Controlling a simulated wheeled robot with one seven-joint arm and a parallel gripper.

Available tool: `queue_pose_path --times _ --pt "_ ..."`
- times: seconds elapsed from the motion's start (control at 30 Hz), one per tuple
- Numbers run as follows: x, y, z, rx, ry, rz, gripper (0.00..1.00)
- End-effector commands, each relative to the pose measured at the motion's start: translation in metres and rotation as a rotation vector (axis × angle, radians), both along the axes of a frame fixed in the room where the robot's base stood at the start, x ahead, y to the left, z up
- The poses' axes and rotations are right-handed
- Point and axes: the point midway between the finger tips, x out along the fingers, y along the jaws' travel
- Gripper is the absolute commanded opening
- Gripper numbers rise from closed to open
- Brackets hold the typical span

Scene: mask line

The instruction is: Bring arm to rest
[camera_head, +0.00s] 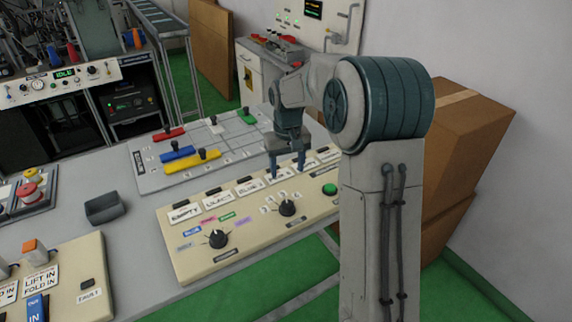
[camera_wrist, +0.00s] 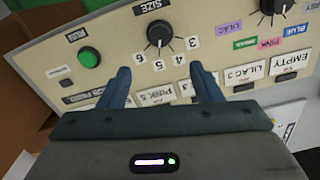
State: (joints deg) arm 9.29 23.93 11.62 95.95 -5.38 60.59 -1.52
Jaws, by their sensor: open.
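My arm rises at the right of the head view and bends over the cream control panel (camera_head: 250,235). My gripper (camera_head: 287,172) points down above the panel's rear edge, by the label row. In the wrist view my gripper (camera_wrist: 160,80) is open, with nothing between its two blue-grey fingers. The size knob (camera_wrist: 159,33) and the green run button (camera_wrist: 89,57) lie just beyond the fingers. The size knob also shows in the head view (camera_head: 287,207), as does the green button (camera_head: 330,188). I cannot tell whether the fingertips touch the panel.
Behind the panel is a grey board (camera_head: 150,180) with red, blue, yellow and green handles. A small dark tray (camera_head: 104,208) sits on the table at left. Another panel (camera_head: 75,285) stands front left. Cardboard boxes (camera_head: 465,140) stand behind my arm at right.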

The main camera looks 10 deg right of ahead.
Motion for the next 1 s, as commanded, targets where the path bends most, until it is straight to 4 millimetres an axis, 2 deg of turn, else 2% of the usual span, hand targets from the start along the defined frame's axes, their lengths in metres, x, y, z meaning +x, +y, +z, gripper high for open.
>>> queue_pose_path --times 0.23,0.37,0.5,0.7,0.87,1.0 --pt "0.000 0.000 0.000 0.000 0.000 0.000 0.59" --pt "-0.023 0.002 0.019 -0.014 -0.023 -0.001 0.59" --pt "-0.063 0.004 0.042 -0.030 -0.061 -0.011 0.59" --pt "-0.126 0.005 0.065 -0.041 -0.118 -0.031 0.59" --pt "-0.177 0.004 0.072 -0.035 -0.165 -0.051 0.59" --pt "-0.221 0.004 0.071 -0.021 -0.205 -0.069 0.59"
